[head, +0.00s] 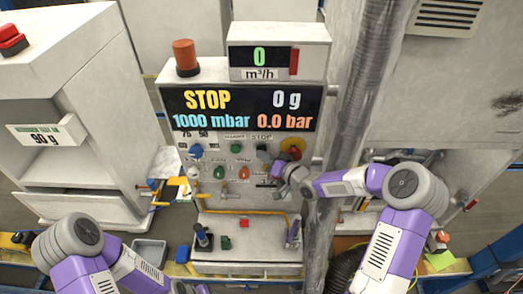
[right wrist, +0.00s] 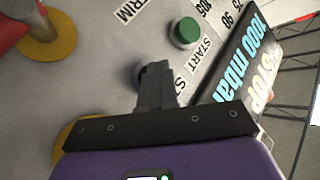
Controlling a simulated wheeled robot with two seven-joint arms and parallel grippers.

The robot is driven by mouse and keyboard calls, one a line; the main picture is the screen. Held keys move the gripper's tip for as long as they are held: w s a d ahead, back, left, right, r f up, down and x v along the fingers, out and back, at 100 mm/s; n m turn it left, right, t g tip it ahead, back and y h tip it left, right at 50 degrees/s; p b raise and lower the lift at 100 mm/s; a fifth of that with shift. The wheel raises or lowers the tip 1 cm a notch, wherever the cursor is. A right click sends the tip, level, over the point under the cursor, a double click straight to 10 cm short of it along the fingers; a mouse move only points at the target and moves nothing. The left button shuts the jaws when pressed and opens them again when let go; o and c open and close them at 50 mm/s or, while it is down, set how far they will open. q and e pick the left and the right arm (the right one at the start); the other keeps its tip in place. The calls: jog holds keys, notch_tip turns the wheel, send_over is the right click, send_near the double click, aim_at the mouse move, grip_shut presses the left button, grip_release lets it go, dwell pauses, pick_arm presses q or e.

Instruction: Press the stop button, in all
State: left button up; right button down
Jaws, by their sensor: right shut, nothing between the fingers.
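The stop button is a small dark round button (head: 262,150) under the STOP label on the grey control panel, right of the green start button (head: 235,147). My right gripper (head: 279,169) is shut and empty, at the panel just below and right of the stop button. In the right wrist view the closed fingers (right wrist: 155,88) overlap the dark button (right wrist: 150,72) and hide part of it. I cannot tell whether they touch it. The green start button (right wrist: 186,32) is clear of the fingers.
A red knob on a yellow disc (head: 293,147) sits right of the stop button, close to my right gripper. The display (head: 240,108) reads STOP, 0 g, 1000 mbar and 0.0 bar. A thick grey pipe (head: 352,90) stands right of the panel. A blue knob (head: 196,151) is at left.

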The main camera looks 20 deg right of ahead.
jog(key=shift+w+d+r, duration=0.15)
jog(key=shift+w+r, duration=0.05)
jog(key=shift+r, duration=0.05)
dwell(0.7)
jog(key=shift+s, duration=0.15)
jog(key=shift+s+a+f, duration=0.2)
jog(key=shift+s+a, duration=0.05)
jog(key=shift+s, duration=0.4)
jog(key=shift+b, duration=0.3)
jog(key=s, duration=0.2)
jog(key=s+a+b, duration=0.1)
jog(key=s, duration=0.1)
jog(key=shift+s+a, duration=0.2)
jog(key=shift+s, duration=0.2)
